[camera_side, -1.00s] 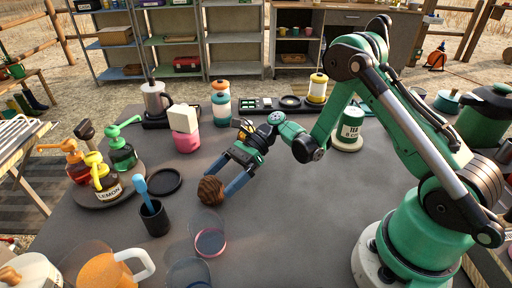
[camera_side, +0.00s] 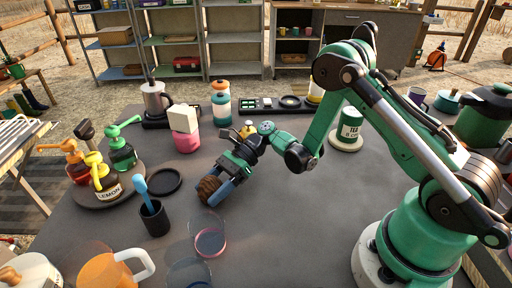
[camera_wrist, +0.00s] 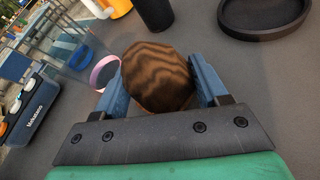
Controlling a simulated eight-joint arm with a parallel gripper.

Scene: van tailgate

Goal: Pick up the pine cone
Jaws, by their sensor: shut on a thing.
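The pine cone (camera_side: 209,188) is a brown, banded, rounded thing near the middle of the dark table in the side view. It also fills the space between the blue fingers in the wrist view (camera_wrist: 157,77). My gripper (camera_side: 217,190) is shut on it, with one blue finger on each side, and it shows in the wrist view too (camera_wrist: 160,88). In the side view the fingers partly cover the cone. I cannot tell whether its underside touches the table.
A black cup with a blue brush (camera_side: 154,217) and a black round dish (camera_side: 165,181) stand left of the cone. A clear glass with a pink base (camera_side: 210,242) is in front. Pump bottles on a round tray (camera_side: 99,199) are farther left. A pink-and-white container (camera_side: 186,142) stands behind.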

